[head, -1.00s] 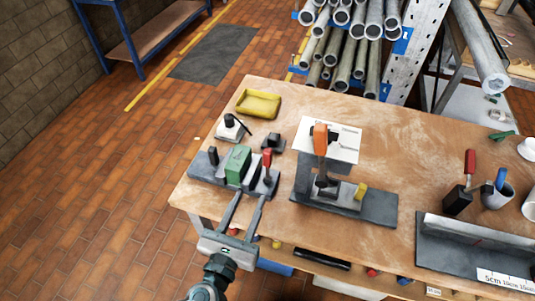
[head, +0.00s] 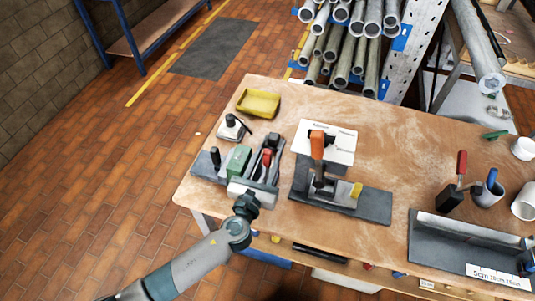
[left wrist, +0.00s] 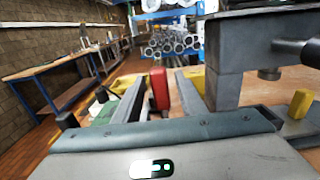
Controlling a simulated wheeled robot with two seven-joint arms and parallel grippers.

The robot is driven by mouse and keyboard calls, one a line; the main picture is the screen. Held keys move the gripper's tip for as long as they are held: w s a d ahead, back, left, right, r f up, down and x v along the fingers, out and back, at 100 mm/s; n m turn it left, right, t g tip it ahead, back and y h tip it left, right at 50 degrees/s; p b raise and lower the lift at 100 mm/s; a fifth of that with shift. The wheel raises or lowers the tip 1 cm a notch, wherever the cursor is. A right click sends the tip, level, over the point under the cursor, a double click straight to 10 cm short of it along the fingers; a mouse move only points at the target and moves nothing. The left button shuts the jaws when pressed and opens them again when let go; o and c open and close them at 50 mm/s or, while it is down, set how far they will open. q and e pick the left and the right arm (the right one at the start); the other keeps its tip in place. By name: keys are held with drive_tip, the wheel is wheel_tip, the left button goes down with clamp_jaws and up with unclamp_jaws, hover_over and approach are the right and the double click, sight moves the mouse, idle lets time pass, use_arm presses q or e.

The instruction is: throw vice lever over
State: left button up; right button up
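The vice (head: 208,166) is a dark fixture on the left part of the bench, with a green block (head: 237,160) in it. Its red-gripped lever (head: 266,157) stands at the vice's right end. My left gripper (head: 268,151) reaches over that end from the front, its fingers on either side of the lever. In the left wrist view the red grip (left wrist: 160,88) stands upright between the two fingers, with visible gaps, so the gripper is open. The gripper hides the lever's lower part. My right gripper is not in view.
Right of the vice stands a press fixture (head: 370,205) with an orange handle (head: 317,146) and yellow block (head: 356,190). A yellow tray (head: 258,103) and a small black-knobbed tool (head: 231,125) lie behind. A long grey angle tray (head: 450,250) is at right.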

use_arm(q)
drive_tip(key=shift+w, duration=0.2)
clamp_jaws()
